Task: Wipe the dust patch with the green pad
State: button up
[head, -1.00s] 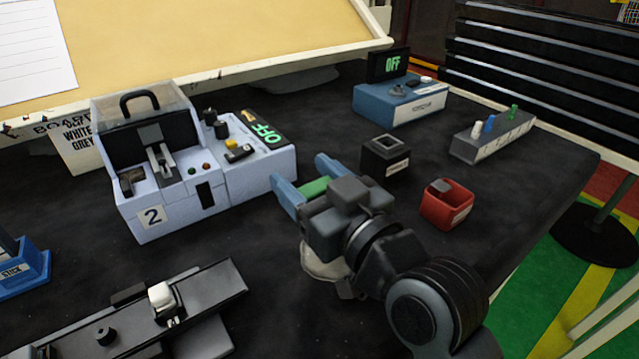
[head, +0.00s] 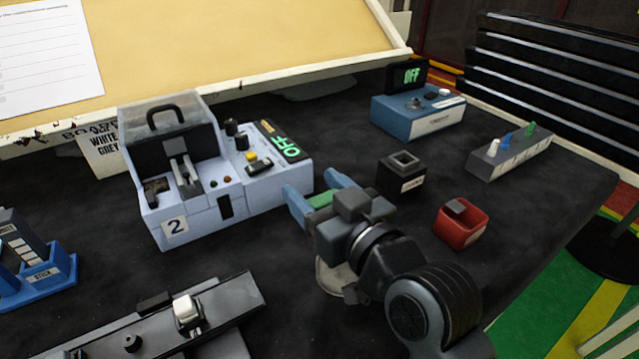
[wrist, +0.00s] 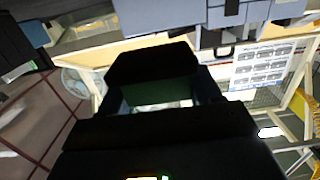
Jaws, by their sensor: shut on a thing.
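My gripper (head: 318,196) has blue fingers shut on the green pad (head: 320,200), which shows between them in the head view. In the wrist view the pad (wrist: 160,92) is a dark green block between the fingers. The gripper is in front of the right end of the white machine marked 2; I cannot tell its height over the dark table. A pale greyish patch (head: 332,279) shows below and behind my wrist, mostly hidden by it; it may be the dust patch. No other dust patch is clear.
The white machine (head: 190,215) stands left of my gripper. A black box (head: 400,178) and a red bin (head: 460,225) stand to the right. A blue box (head: 417,115) and a grey peg block (head: 510,155) are farther back. A rail fixture (head: 225,300) lies front left.

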jog(key=shift+d+r+p, duration=0.15)
jog(key=shift+r+p, duration=0.25)
jog(key=shift+r, duration=0.7)
jog(key=shift+r, duration=0.15)
jog(key=shift+r+p, duration=1.3)
jog(key=shift+r, duration=0.2)
